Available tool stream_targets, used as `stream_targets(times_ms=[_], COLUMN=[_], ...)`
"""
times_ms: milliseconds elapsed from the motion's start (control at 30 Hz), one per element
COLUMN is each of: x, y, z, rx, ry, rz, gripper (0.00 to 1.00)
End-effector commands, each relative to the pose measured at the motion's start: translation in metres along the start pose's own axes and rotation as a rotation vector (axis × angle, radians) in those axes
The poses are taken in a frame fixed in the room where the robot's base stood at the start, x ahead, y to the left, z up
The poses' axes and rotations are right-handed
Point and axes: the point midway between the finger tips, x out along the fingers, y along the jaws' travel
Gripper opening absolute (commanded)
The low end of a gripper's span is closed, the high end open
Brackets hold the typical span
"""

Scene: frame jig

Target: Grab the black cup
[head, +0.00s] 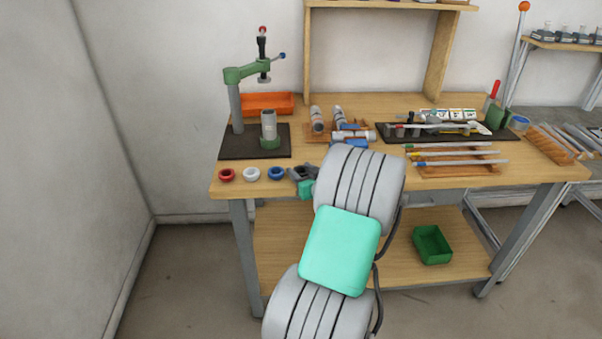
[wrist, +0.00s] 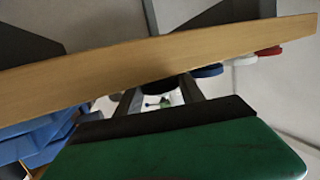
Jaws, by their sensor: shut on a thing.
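The black cup (wrist: 160,86) shows in the wrist view as a dark rounded shape between my finger ends, partly hidden by the wooden table edge. My gripper (head: 301,173) is at the front edge of the workbench in the head view, at the right end of a row of small cups. It is shut on the black cup; my fingers also show in the wrist view (wrist: 158,92). In the head view the cup and the dark fingers blend together, and I cannot tell whether the cup touches the bench.
Left of my gripper stand the blue cup (head: 276,173), the white cup (head: 251,174) and the red cup (head: 226,175). Behind them is a green press (head: 236,100) on a dark mat. Grey cylinders (head: 317,119) stand behind my arm. The workbench (head: 400,182) has rods on its right.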

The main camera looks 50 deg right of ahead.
Motion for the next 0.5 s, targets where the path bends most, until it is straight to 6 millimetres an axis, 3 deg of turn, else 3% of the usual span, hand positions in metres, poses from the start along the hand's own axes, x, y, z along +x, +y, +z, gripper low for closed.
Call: stream_targets(times_ms=[167,500], x=[-0.0001,-0.0012], y=[0.0,0.0003], z=[-0.0001,-0.0069], rx=[0.0,-0.003], ry=[0.0,0.002], rz=[0.0,0.001], gripper=[0.06,0.06])
